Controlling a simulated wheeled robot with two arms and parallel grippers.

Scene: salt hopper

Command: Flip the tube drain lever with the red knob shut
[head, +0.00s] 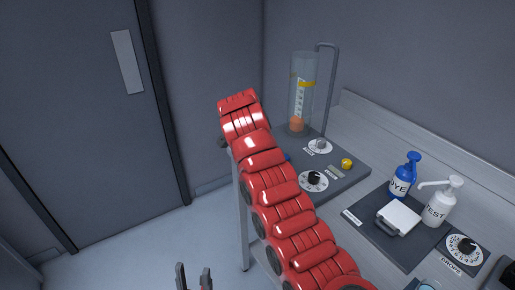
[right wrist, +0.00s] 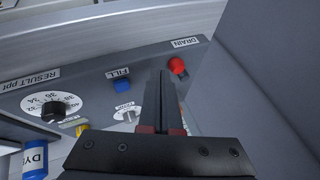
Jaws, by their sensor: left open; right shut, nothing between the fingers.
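The red knob (right wrist: 178,66) of the drain lever shows in the right wrist view, beside the DRAIN label (right wrist: 185,42) on the grey panel's front. Its stem is short and dark; its exact angle is hard to tell. My right gripper (right wrist: 162,80) is shut and empty, its fingertips just left of the red knob with a small gap in the picture. In the head view my red arm hides the knob and the right gripper. The clear tube (head: 302,90) stands upright at the back, with a yellow band and an orange piece low inside. My left gripper (head: 193,277) is open and empty at the bottom edge.
A blue FILL knob (right wrist: 122,85) sits left of my right fingers. A dial (head: 314,181) and yellow knob (head: 346,164) are on the unit's top. Blue DYE (head: 403,177) and white TEST (head: 438,203) bottles stand right on the bench. Open floor lies left.

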